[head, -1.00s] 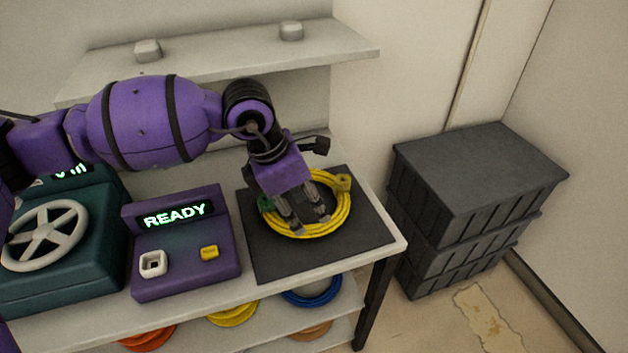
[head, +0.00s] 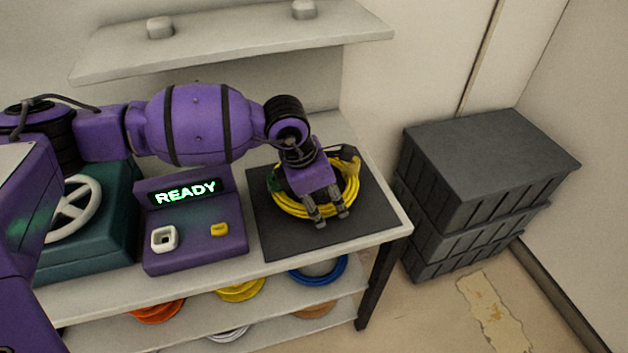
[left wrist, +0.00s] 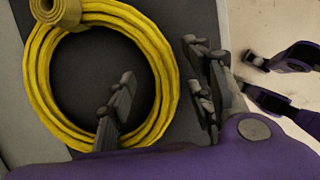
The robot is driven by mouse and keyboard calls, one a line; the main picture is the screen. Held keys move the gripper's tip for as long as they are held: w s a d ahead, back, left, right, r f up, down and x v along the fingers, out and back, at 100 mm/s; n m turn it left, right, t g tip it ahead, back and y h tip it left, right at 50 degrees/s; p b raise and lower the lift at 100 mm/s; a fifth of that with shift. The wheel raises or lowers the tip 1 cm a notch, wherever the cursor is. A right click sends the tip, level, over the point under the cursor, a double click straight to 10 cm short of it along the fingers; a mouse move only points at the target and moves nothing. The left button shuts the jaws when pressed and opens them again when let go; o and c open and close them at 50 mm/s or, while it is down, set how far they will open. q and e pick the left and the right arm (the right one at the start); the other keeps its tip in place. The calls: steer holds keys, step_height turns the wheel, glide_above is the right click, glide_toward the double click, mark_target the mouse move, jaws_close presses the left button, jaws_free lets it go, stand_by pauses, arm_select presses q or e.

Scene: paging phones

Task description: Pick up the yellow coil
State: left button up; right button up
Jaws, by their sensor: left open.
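The yellow coil (head: 353,190) lies flat on a dark mat (head: 380,218) at the right end of the table. It fills the left of the left wrist view (left wrist: 163,80), with a wrapped yellow bundle at its upper left. My left gripper (head: 329,214) is over the coil's front part, fingers pointing down. It is open. In the left wrist view one finger is inside the ring and the other is outside, with the coil's strands between them. I cannot tell how far the fingertips are above the mat. My right gripper is not recognisable in these views.
A purple console (head: 195,225) reading READY stands left of the mat, beside a teal box (head: 105,235) with a white wheel. Other coils, including a blue one (head: 318,275), lie on the lower shelf. Stacked dark crates (head: 490,165) stand right of the table. An upper shelf (head: 230,45) runs behind.

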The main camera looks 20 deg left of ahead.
arm_select(q)
jaws_close()
steer(key=shift+w, duration=0.1)
steer(key=shift+r, duration=0.15)
